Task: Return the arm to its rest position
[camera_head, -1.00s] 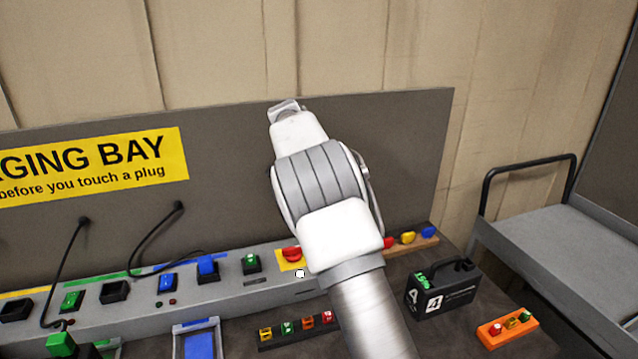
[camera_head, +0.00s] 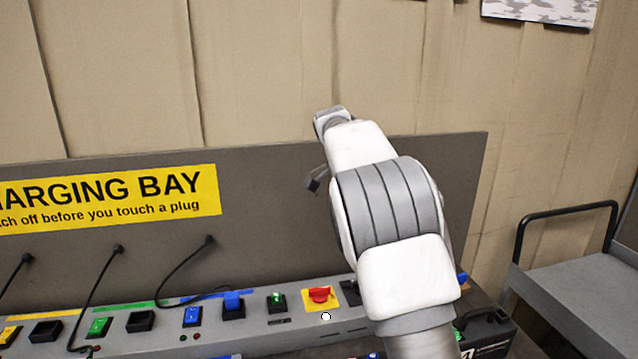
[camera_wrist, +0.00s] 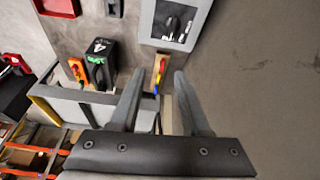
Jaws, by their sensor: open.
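My arm rises in front of the charging bay in the head view. Part of my gripper (camera_head: 315,183) shows as a small dark shape left of the arm, against the grey back panel. In the wrist view the two fingers of my gripper (camera_wrist: 158,82) are spread apart with nothing held between them. Beyond them lie the bench and a strip with coloured knobs (camera_wrist: 160,75), apart from the fingers.
The charging bay's sign (camera_head: 110,198) and a red knob on a yellow plate (camera_head: 320,296) are left of my arm. A grey cart (camera_head: 575,275) stands at right.

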